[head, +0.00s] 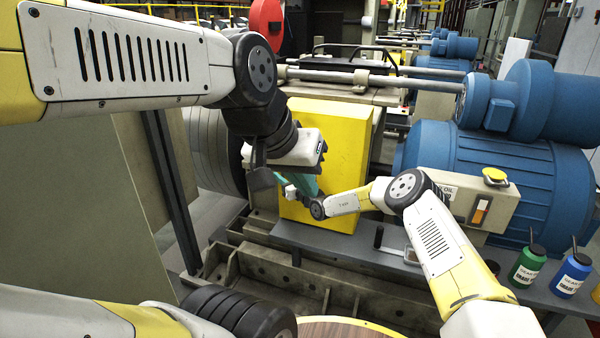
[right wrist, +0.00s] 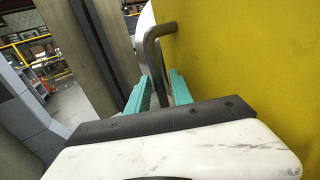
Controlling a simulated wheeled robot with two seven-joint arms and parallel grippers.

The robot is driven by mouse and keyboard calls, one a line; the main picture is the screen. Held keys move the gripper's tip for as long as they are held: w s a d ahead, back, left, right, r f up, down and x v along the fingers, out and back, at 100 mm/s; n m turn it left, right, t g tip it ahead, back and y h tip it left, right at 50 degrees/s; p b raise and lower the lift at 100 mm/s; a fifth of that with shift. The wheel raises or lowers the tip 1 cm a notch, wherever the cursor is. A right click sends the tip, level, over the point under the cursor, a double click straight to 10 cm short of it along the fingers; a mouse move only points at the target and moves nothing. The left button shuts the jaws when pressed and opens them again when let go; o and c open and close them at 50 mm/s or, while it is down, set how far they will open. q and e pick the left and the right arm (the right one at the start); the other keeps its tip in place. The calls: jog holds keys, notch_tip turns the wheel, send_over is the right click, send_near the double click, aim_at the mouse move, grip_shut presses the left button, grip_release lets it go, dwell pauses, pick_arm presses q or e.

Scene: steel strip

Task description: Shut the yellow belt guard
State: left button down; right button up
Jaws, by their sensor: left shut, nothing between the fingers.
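The yellow belt guard (head: 345,140) stands in the middle of the head view, a box with a flat front face; this face also fills the right side of the right wrist view (right wrist: 245,60). A bent grey handle (right wrist: 149,48) stands out from the guard. My right gripper (right wrist: 161,82) has its teal fingers apart, one on each side of the handle; I cannot tell whether they touch it. My left gripper (head: 306,188) is shut and empty, in front of the guard's left part in the head view. It hides much of the right gripper there.
Blue motors (head: 500,160) stand to the right of the guard. A green bottle (head: 527,266) and a blue bottle (head: 571,274) stand on a grey shelf at the lower right. A steel base frame (head: 290,285) lies below the guard. A dark post (head: 170,190) stands at the left.

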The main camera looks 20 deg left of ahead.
jog(key=v, duration=0.7)
jog(key=shift+s+d, duration=0.25)
jog(key=shift+d, duration=0.05)
jog(key=s+d+r+n+g, duration=0.45)
jog(key=s+r+n, duration=0.4)
jog(key=r, duration=0.35)
jog(key=s+d+r+n+g, duration=0.45)
jog(key=s+r+n, duration=0.35)
jog(key=r+n, duration=0.3)
jog(key=s+d+r+n+t+h, duration=0.1)
jog(key=s+d+h, duration=0.3)
jog(key=s+d, duration=0.4)
jog(key=s+d+r+n+t+h, duration=0.2)
jog(key=s+d, duration=0.5)
jog(key=d, duration=0.9)
jog(key=s+d+r+n+t+h, duration=0.1)
jog(key=s+d+h, duration=0.5)
jog(key=d, duration=0.6)
jog(key=s+r+n, duration=0.1)
jog(key=s+n, duration=0.1)
jog(key=shift+s+t, duration=0.3)
jog(key=shift+s, duration=0.05)
